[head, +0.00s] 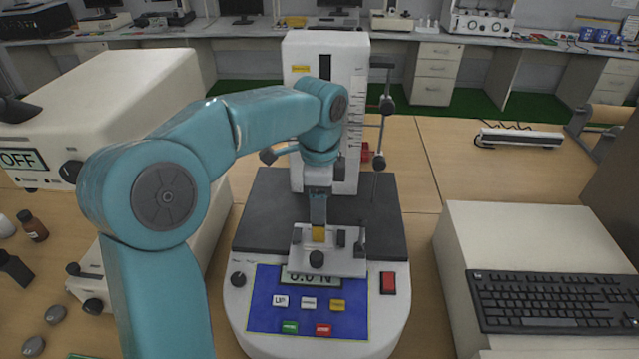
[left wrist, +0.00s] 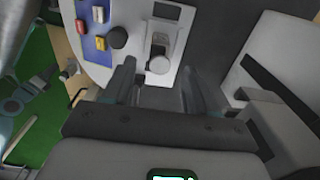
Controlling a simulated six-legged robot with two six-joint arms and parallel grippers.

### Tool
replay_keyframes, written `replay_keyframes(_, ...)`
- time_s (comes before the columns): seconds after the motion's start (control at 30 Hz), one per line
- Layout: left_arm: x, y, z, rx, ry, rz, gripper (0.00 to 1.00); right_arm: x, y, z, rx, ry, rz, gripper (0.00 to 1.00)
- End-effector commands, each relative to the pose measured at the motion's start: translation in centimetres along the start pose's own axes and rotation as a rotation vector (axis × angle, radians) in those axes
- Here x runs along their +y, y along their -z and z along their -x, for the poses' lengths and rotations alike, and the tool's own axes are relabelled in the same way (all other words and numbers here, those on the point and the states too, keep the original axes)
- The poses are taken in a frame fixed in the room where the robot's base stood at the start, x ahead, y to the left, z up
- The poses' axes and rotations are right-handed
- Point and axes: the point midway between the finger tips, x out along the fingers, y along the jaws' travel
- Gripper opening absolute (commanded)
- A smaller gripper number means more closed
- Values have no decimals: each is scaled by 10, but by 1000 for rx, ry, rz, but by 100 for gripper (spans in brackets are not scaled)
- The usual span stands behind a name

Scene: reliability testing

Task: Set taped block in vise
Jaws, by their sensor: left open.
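The vise (head: 345,262) is a light grey plate with a dark round knob, at the front of the test machine's black bed. A small block with a yellow band (head: 318,234) sits at the vise between its dark jaws. How deep it sits, I cannot tell. My left gripper (head: 318,212) points down just above the block. In the left wrist view its two dark fingers stand apart, with the vise (left wrist: 176,28) and its knob beyond the tips. Nothing shows held between the fingers. My right gripper is in neither view.
The test machine's white column (head: 300,60) rises behind the vise, with a thin rod stand (head: 380,130) at its right. A blue button panel (head: 265,310) lies in front. A large white instrument (head: 110,100) stands left, and a keyboard (head: 550,300) on a white box right.

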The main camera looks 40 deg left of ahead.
Motion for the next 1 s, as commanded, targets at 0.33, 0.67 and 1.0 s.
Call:
replay_keyframes(0.33, 0, 0, 50, 0, 0, -2, 57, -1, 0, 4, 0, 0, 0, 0)
replay_keyframes(0.67, 0, 0, 52, -1, -1, -1, 57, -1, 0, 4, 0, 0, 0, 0)
replay_keyframes(1.0, 0, 0, 51, -1, 0, -1, 57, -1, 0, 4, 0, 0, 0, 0)
